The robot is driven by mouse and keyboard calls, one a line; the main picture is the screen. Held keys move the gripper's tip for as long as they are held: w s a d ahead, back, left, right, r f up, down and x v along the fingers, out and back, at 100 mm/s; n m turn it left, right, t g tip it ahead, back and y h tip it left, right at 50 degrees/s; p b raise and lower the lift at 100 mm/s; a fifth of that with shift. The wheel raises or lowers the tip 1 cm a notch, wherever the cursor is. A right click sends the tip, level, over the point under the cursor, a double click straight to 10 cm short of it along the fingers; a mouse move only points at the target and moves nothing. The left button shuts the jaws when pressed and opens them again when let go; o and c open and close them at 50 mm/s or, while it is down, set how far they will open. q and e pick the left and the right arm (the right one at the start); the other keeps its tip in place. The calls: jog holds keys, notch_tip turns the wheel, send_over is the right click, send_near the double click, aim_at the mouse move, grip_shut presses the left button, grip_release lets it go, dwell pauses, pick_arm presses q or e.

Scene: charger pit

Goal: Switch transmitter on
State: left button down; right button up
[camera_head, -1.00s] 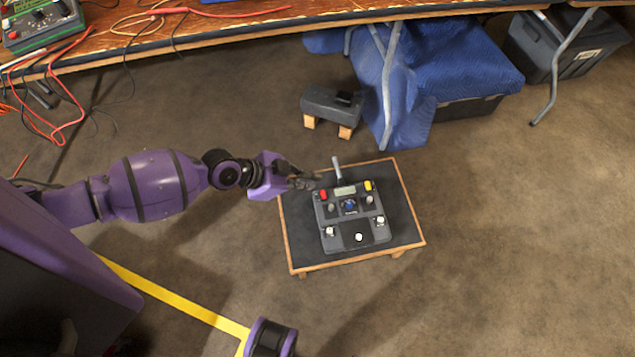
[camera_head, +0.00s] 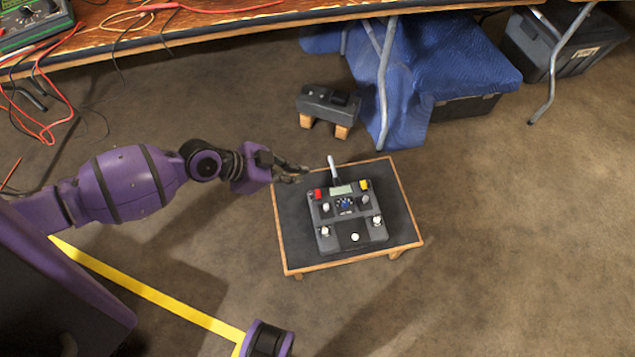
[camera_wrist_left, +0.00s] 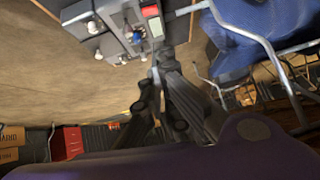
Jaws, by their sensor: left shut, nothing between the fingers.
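The transmitter (camera_head: 346,217) is a dark grey box with a small display, a red and a yellow part at its back corners, several white knobs and a grey antenna (camera_head: 333,168). It lies on a small low table (camera_head: 290,232) with a dark top and wooden edge. My left gripper (camera_head: 303,174) is shut and empty, above the table's back left corner, left of the antenna and apart from the red part. In the left wrist view the gripper (camera_wrist_left: 160,72) points toward the transmitter (camera_wrist_left: 112,28), near its red part. My right gripper is not in view.
A dark device (camera_head: 329,104) on wooden blocks stands behind the table. A blue cloth (camera_head: 450,60) drapes a crate near a metal table leg (camera_head: 384,90). A workbench (camera_head: 200,32) with cables runs along the back. Floor to the right is clear.

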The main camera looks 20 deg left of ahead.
pick_arm(q)
jog(key=shift+a, duration=0.1)
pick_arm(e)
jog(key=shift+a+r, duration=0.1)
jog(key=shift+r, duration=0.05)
pick_arm(q)
jog(key=b, duration=0.2)
send_over(318, 193)
jog(key=f, duration=0.6)
jog(key=shift+s+f, duration=0.35)
jog(key=shift+s, duration=0.05)
jog(key=f, duration=0.1)
jog(key=f+b, duration=0.1)
jog(key=f, duration=0.1)
jog(key=shift+w+f+b, duration=0.3)
jog(key=shift+f, duration=0.35)
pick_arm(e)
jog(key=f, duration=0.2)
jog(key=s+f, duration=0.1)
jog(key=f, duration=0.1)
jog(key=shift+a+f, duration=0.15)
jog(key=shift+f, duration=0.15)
